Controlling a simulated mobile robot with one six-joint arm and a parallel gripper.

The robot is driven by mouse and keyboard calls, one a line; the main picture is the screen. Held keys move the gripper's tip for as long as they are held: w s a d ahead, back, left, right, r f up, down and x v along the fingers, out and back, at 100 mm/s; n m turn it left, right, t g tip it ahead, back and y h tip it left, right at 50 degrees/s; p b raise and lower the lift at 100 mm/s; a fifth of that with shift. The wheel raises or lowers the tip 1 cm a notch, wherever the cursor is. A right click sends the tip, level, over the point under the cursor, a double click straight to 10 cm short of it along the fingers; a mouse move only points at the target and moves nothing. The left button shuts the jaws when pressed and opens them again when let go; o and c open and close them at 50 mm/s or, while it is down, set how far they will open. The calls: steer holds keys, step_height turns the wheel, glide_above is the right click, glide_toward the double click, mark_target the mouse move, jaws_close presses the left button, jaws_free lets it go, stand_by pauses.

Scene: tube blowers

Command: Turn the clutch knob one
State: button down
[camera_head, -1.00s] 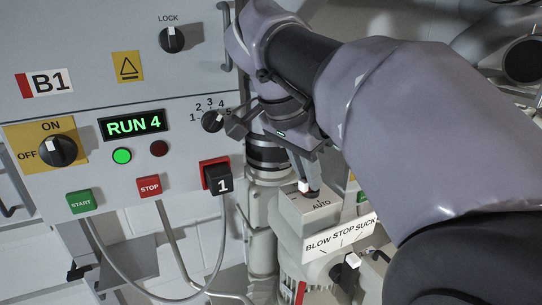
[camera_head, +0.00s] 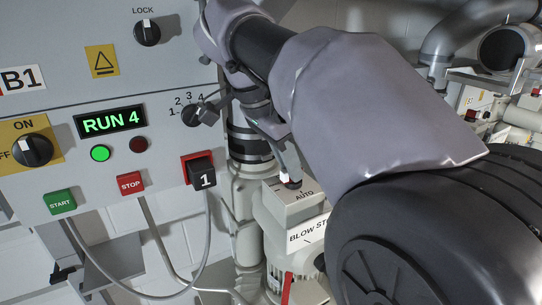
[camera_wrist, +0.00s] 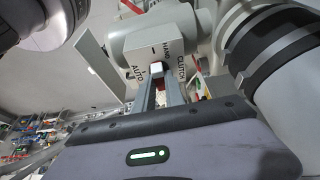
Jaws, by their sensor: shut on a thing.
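The clutch knob (camera_head: 291,183) is a small dark knob with a white part, on a grey box (camera_head: 284,203) marked AUTO. In the wrist view the knob (camera_wrist: 156,70) shows a white top and some red, between the words AUTO and HAND, with CLUTCH printed beside it. My gripper (camera_head: 288,170) reaches down to it, and its two fingers (camera_wrist: 160,82) are shut on the knob. The fingers hide part of the knob, so I cannot tell its exact setting.
A panel on the left carries a RUN 4 display (camera_head: 110,122), a START button (camera_head: 62,202), a STOP button (camera_head: 131,183) and a block marked 1 (camera_head: 201,171). A BLOW/STOP label (camera_head: 308,233) sits below the clutch box. A vertical pipe (camera_head: 247,190) stands close beside it.

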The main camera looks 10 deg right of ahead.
steer(key=c, duration=1.4)
jaws_free()
steer(key=w+v, duration=0.1)
steer(key=v, duration=0.6)
steer(key=shift+s+r, duration=0.25)
steer(key=shift+s, duration=0.3)
